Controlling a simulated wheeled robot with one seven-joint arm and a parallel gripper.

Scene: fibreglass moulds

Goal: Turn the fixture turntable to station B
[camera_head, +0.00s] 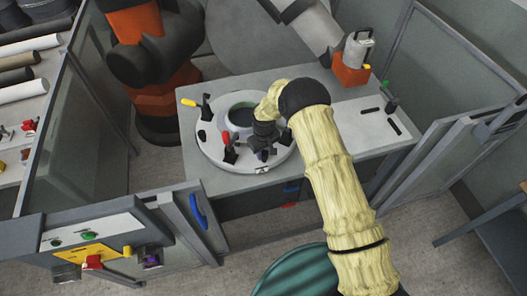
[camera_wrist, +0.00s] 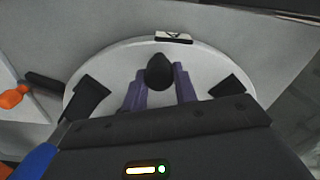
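The fixture turntable (camera_head: 208,141) is a round white disc on the grey bench. It also shows in the wrist view (camera_wrist: 120,65). A small white plate with a dark triangular mark (camera_wrist: 174,38) sits at its rim; it shows at the front rim in the head view (camera_head: 262,170). A black rounded knob (camera_wrist: 159,72) stands on the disc. My gripper (camera_wrist: 160,82) is over the front of the disc, its purple fingers on both sides of the knob, with no clear gap between. In the head view the gripper (camera_head: 264,154) partly hides the turntable. I cannot read a station letter.
Red-handled (camera_head: 226,139) and yellow-handled (camera_head: 189,102) clamps stand at the disc's left. An orange robot arm (camera_head: 152,60) stands behind left. An orange block with a metal canister (camera_head: 352,62) is at the bench's back right. Fence panels flank the bench; a control box (camera_head: 92,236) is front left.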

